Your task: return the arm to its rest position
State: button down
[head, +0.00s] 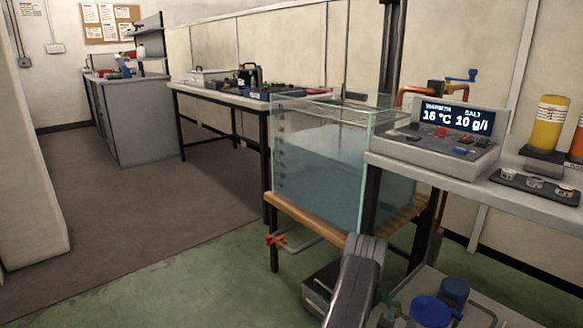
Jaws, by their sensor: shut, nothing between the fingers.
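A grey link of my arm (355,278) rises from the bottom edge in the head view, right of centre. It stands in front of the glass tank's wooden stand. My gripper is not visible in this view. The link holds nothing that I can see.
A glass tank (310,165) of water stands close ahead on a wooden-topped stand. Right of it, a bench (515,200) carries a display console (445,135) and a yellow cylinder (549,123). Below are blue containers (430,311). The green floor (190,285) at left is clear.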

jog(key=s+d+n+t+y+p, duration=0.1)
jog(key=s+n+t+y+p, duration=0.1)
jog(key=s, duration=0.6)
jog(key=shift+s+d+n+y+p, duration=0.35)
jog(key=shift+y+p, duration=0.25)
jog(key=shift+y, duration=0.2)
jog(key=shift+r, duration=0.1)
